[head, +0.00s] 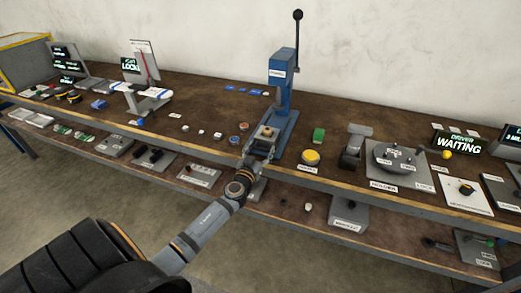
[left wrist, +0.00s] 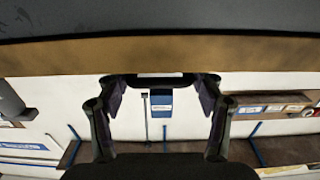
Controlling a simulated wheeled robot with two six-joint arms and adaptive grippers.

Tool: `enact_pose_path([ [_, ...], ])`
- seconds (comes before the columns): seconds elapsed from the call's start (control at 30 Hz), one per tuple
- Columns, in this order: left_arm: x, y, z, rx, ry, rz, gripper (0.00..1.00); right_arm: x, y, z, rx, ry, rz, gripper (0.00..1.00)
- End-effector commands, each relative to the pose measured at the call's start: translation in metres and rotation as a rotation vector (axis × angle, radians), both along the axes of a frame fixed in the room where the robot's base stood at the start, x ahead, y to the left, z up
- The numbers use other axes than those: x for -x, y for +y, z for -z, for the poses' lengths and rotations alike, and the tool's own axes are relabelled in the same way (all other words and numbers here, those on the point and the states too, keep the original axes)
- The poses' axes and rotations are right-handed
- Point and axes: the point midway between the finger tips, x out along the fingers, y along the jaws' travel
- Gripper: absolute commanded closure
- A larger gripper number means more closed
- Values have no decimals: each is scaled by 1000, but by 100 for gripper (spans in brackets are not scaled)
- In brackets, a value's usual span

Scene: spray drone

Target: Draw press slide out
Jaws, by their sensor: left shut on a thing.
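The blue press (head: 281,72) stands upright near the middle of the bench, with a black lever and ball knob on top. At its foot is the press slide (head: 266,132), with a small tan block on it at the front of the blue base. My left gripper (head: 262,147) is at the front end of the slide and shut on it. In the left wrist view my left gripper (left wrist: 158,88) has its fingers wide apart on either side of a dark bar (left wrist: 150,81). The exact contact is hard to see. My right gripper is out of view.
A yellow button (head: 311,157) and a green block (head: 319,135) are right of the press. Small round parts (head: 235,139) lie to its left. The bench's front edge (head: 340,190) runs under my arm, with a lower shelf below. A grey holder (head: 395,158) stands further right.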

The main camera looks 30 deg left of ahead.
Motion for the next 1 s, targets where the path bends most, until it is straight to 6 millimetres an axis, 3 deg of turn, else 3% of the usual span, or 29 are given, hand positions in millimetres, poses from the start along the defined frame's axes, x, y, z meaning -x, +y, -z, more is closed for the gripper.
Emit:
enact_pose_path([
  [0.07,0,0,0,0,0,1,89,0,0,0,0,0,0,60],
  [0.3,13,-3,3,-1,1,2,89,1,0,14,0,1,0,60],
  [0.57,15,-4,2,1,4,1,89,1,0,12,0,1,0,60],
  [0.6,15,-4,2,1,4,1,30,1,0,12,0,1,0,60],
  [0.73,14,-4,2,1,3,1,12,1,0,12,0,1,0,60],
  [1.0,14,-4,1,0,1,1,12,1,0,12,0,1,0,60],
])
